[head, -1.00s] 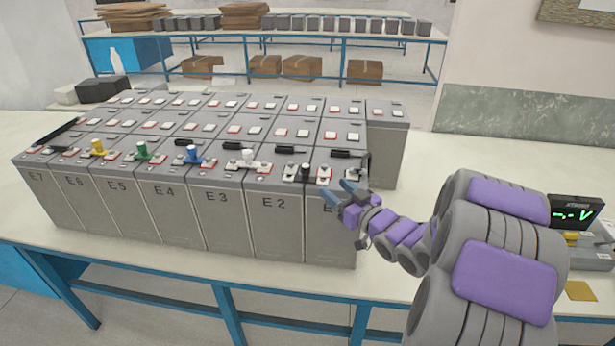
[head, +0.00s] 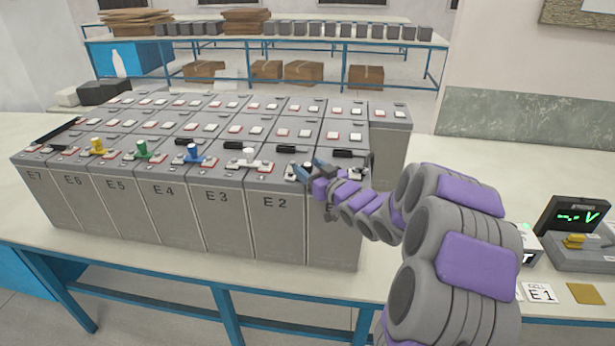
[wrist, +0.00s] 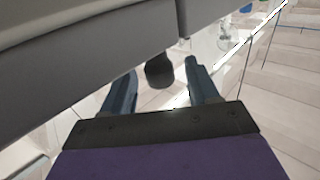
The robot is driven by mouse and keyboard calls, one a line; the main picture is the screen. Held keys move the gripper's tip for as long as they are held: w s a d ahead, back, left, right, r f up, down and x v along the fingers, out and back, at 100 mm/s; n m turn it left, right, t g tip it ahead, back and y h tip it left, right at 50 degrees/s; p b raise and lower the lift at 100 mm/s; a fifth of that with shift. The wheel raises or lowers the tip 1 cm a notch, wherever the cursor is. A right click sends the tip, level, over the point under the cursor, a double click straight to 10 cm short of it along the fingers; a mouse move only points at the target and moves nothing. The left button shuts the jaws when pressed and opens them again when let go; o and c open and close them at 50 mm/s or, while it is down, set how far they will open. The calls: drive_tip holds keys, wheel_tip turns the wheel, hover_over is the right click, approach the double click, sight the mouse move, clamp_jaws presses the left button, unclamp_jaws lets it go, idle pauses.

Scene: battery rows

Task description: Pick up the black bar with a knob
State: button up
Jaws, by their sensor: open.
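The black knob (head: 308,167) of the bar stands on top of the front row, at the E2 and E1 cells on the right. Most of its bar is hidden behind my gripper (head: 306,166). My gripper is open at the knob, its two blue fingers to either side of it as far as the head view shows. In the wrist view, a dark rounded piece (wrist: 159,71), seemingly the knob, shows between the tips of my open gripper (wrist: 163,69). I cannot tell whether either finger touches it.
Bars with white (head: 249,158), blue (head: 193,153), green (head: 142,150) and yellow (head: 97,147) knobs sit along the same row. Black pieces lie just behind them. A meter (head: 575,216) and an E1 card (head: 540,293) are at the right. The table's right side has free room.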

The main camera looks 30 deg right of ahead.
sight(308, 164)
drive_tip(key=shift+w, duration=0.7)
drive_tip(key=c, duration=1.1)
drive_tip(key=shift+r+p, duration=0.7)
drive_tip(key=shift+r, duration=1.1)
drive_tip(key=shift+s+a+r+b, duration=0.2)
drive_tip(key=shift+s+a+b, duration=0.6)
drive_tip(key=shift+s, duration=1.75)
drive_tip(key=shift+s+a+r+b, duration=0.25)
drive_tip(key=shift+s+a+b, duration=0.5)
drive_tip(key=shift+s, duration=1.85)
drive_tip(key=shift+s+a+r+b, duration=0.2)
drive_tip(key=shift+s+a+b, duration=0.6)
drive_tip(key=shift+s, duration=1.75)
